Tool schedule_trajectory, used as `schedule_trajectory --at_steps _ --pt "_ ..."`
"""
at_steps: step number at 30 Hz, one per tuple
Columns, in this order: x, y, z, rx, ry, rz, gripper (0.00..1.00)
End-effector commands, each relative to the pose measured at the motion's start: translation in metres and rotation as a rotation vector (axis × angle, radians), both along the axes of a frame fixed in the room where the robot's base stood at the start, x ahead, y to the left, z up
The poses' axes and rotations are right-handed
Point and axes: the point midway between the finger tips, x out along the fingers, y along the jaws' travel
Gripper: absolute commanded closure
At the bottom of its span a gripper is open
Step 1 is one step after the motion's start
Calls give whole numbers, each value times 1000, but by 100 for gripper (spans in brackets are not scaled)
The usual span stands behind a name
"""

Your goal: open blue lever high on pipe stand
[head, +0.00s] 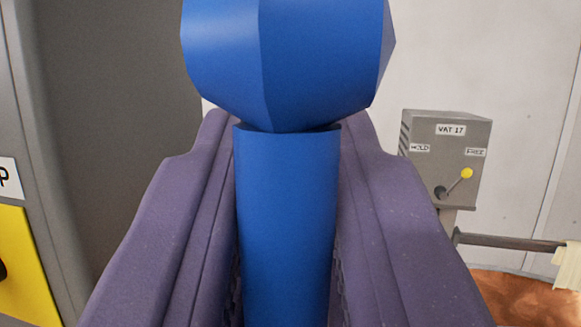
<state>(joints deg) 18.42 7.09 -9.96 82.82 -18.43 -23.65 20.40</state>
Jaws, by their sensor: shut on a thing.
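The blue lever (286,225) fills the middle of the head view. Its thick shaft runs up from the bottom edge to a large faceted blue knob (290,60), which is cut off by the top edge. My gripper (287,190) has a purple-grey finger on each side of the shaft, just below the knob, and is shut on it. The lever's pivot and the pipe stand are not in view.
At the right stands a grey box (445,150) labelled VAT 17, with HOLD and FREE signs and a small yellow-knobbed lever (460,182). Below it are a horizontal bar (520,242) and a copper surface (530,300). A grey cabinet edge with a yellow panel (28,265) is at the left.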

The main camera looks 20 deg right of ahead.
Motion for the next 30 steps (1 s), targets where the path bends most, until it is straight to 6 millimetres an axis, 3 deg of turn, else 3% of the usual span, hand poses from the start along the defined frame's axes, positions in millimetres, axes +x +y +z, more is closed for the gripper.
schedule_trajectory --at_steps 1,2,4,14,24,30 --pt "2 0 -4 1 8 -1 100" --pt "2 0 -4 1 8 -1 73" --pt "2 0 -4 2 7 0 57" --pt "-2 1 -3 1 3 0 57" --pt "-51 19 -25 2 3 0 57" --pt "-67 25 -32 0 4 0 57"
